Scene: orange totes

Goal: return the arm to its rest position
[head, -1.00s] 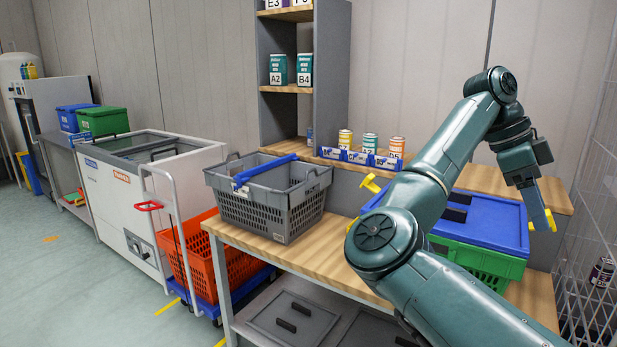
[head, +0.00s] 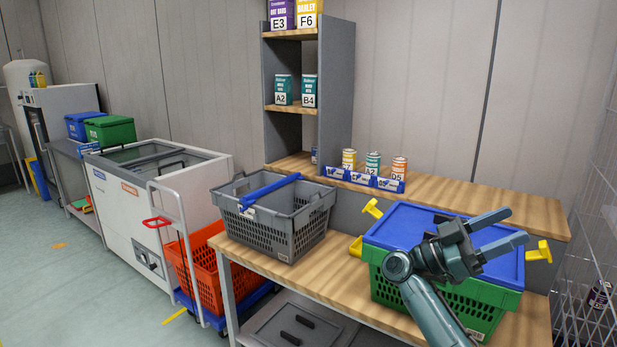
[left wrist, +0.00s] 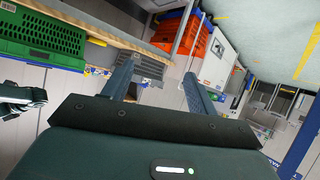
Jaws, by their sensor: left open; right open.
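My right gripper (head: 516,227) is in the lower right of the head view, in front of the blue-lidded green crate (head: 385,290) as seen from the head. Its two grey fingers are spread apart and point right, with nothing between them. My right forearm comes up from the bottom edge; the rest of that arm is out of view. My left gripper (left wrist: 156,64) shows only in the left wrist view. Its two fingers are apart and empty.
A grey basket (head: 275,225) with a blue handle stands on the wooden bench. A wire mesh panel (head: 590,240) is at the right. An orange basket (head: 205,270) stands on a trolley left of the bench.

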